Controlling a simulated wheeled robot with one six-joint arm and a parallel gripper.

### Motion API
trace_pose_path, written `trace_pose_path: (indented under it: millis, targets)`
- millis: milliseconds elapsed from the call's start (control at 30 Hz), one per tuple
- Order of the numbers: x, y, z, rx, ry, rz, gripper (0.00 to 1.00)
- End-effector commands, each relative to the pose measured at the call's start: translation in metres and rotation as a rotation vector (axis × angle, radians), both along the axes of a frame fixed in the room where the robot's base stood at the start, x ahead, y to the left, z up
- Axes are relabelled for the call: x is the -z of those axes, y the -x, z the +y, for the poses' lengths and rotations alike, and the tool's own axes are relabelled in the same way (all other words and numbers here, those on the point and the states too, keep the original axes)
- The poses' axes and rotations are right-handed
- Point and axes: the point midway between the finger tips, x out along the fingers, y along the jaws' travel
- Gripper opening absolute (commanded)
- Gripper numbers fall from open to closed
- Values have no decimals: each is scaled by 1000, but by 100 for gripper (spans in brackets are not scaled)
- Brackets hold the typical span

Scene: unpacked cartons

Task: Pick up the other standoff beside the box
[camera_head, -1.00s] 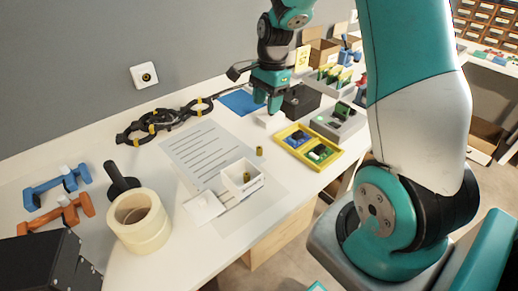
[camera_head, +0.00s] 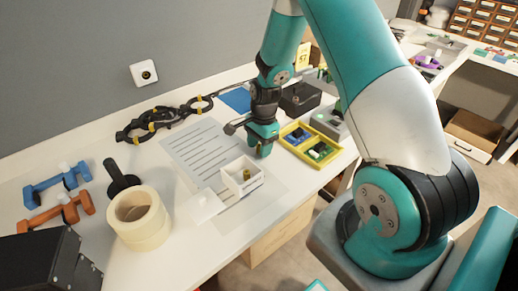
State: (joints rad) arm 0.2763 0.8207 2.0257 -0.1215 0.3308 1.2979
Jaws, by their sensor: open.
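A small white open box (camera_head: 240,190) stands on the worktable with a brass standoff (camera_head: 246,174) inside it. The other standoff, seen earlier behind the box's far right corner, is now hidden by my gripper. My gripper (camera_head: 262,149) points down at that spot, just behind the box. Its jaws are open, and I cannot tell whether the standoff is between them.
A white lid-like piece (camera_head: 207,205) lies left of the box, near a tape roll (camera_head: 139,218). A yellow tray (camera_head: 311,146) with small parts sits right of my gripper. A printed sheet (camera_head: 200,150) lies behind the box.

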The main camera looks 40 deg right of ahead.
Motion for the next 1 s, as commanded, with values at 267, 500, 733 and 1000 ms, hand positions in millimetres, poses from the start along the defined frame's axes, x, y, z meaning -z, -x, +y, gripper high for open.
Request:
trace_pose_path:
  millis: [267,500,733,1000]
  targets:
    - [2,0,0,0,0,-1,44]
    - [2,0,0,0,0,-1,0]
    - [2,0,0,0,0,-1,0]
    - [-19,-1,0,-1,1,-4,0]
